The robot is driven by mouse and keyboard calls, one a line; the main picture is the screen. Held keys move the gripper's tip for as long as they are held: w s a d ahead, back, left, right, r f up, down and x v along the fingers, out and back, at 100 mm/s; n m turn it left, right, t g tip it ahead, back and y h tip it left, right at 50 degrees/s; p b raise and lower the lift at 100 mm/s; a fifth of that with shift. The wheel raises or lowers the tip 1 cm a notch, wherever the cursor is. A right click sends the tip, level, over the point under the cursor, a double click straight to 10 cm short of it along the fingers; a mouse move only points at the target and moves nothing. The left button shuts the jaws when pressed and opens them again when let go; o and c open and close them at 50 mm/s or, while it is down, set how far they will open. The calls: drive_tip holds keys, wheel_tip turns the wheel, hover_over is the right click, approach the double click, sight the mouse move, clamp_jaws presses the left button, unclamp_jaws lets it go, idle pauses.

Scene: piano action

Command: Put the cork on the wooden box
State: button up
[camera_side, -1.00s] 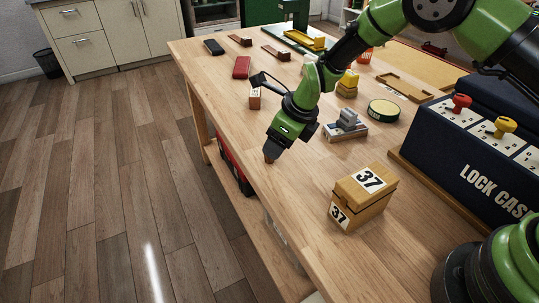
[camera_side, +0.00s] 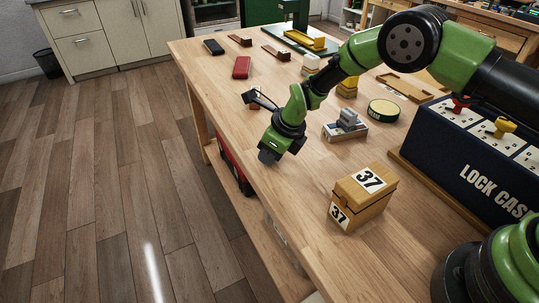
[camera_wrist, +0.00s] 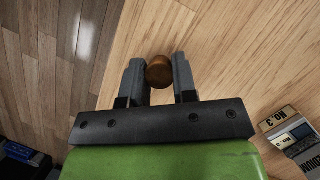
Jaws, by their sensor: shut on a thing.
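The brown cork (camera_wrist: 159,71) sits between the two grey fingers of my gripper (camera_wrist: 158,78) in the wrist view. The fingers are shut on it, and bare tabletop shows around it. In the side view my gripper (camera_side: 268,157) is at the table's left edge, and the cork is hidden behind it. The wooden box (camera_side: 376,203), with "37" labels on its top and side, stands to the right of and nearer the camera than my gripper, clearly apart from it. Its top looks free of objects.
The dark lock case (camera_side: 465,160) stands right of the box. A grey metal piece on a wooden block (camera_side: 346,127) and a round green-rimmed tin (camera_side: 383,110) lie behind it. A red case (camera_side: 241,67) lies further back. Bare tabletop lies between gripper and box.

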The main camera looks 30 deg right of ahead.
wheel_tip(320, 180, up, 10)
clamp_jaws()
wheel_tip(320, 180, up, 9)
drive_tip(key=n+g, duration=0.7)
drive_tip(key=n, duration=1.3)
hover_over(369, 184)
drive_tip(key=w, duration=0.1)
drive_tip(key=shift+y, duration=0.4)
drive_tip(key=f, duration=0.6)
drive_tip(key=d+f, duration=0.1)
drive_tip(key=f, duration=0.2)
drive_tip(key=shift+s+f, duration=0.1)
drive_tip(key=shift+f, duration=0.05)
drive_tip(key=shift+f, duration=0.15)
drive_tip(key=o, duration=0.9)
unclamp_jaws()
drive_tip(key=shift+o, duration=0.2)
